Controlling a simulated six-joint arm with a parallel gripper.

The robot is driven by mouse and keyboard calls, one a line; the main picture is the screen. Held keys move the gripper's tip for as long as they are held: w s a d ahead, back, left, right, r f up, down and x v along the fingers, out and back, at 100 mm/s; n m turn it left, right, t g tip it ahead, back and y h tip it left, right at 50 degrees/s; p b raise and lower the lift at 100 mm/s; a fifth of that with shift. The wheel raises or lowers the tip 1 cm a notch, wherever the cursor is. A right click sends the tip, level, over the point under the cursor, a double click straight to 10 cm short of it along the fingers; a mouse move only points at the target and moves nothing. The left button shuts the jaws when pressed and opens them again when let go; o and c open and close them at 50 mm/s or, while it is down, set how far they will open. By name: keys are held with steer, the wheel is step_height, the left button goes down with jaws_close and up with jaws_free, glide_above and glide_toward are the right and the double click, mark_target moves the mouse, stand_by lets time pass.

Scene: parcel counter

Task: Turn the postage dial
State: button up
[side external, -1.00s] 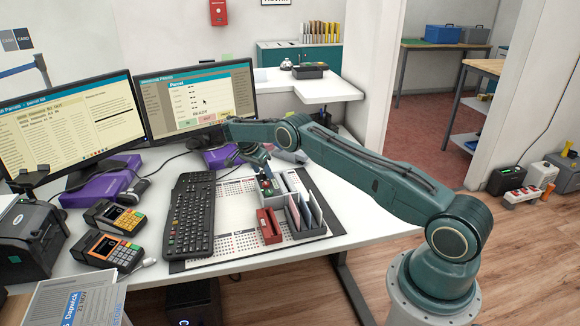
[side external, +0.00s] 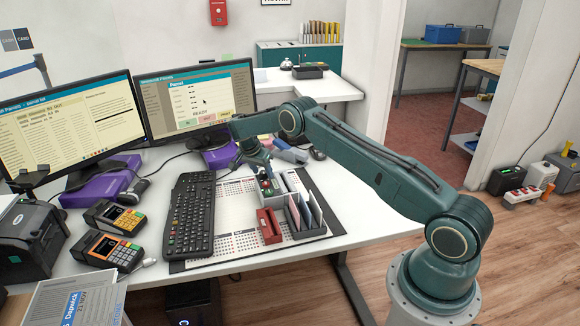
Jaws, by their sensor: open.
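My gripper (side external: 262,172) points down over the desk (side external: 238,258), at the back end of the grey organizer (side external: 310,233). It is small in the picture and its jaws are open. Just below it is a small item with green and red on it (side external: 269,188); I cannot tell whether they touch. I cannot make out a postage dial for certain; it may be this item or be hidden by my arm.
A black keyboard (side external: 191,214) lies left of the organizer, and a red holder (side external: 269,226) stands at its front left. Two monitors (side external: 200,103) (side external: 70,125) stand behind. Card terminals (side external: 113,250) (side external: 115,217) are at the left.

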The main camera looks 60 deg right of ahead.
steer(key=n, duration=0.2)
steer(key=n+t, duration=0.1)
steer(key=shift+s+n+t, duration=0.15)
steer(key=shift+n+t, duration=0.15)
steer(key=shift+n, duration=0.1)
steer(key=s+a+r+n, duration=0.1)
steer(key=a+r, duration=0.3)
steer(key=r, duration=0.4)
steer(key=s+a+r+n+t+y, duration=0.1)
steer(key=s+a+r, duration=0.3)
steer(key=r, duration=0.5)
steer(key=s+a+r+n, duration=0.1)
steer(key=s+a+r, duration=0.2)
steer(key=r, duration=0.6)
steer(key=shift+a+r+n, duration=0.15)
steer(key=shift+a+n, duration=0.25)
steer(key=shift+a, duration=0.4)
steer(key=w+d+f+g+y, duration=0.1)
steer(key=w+d+f+y, duration=0.1)
steer(key=d+f, duration=0.4)
steer(key=w+d+f+y, duration=0.2)
steer(key=w+d+f, duration=0.3)
steer(key=d, duration=0.3)
steer(key=shift+w+f+m+g, duration=0.3)
steer(key=shift+f+g, duration=0.1)
steer(key=shift+f, duration=0.35)
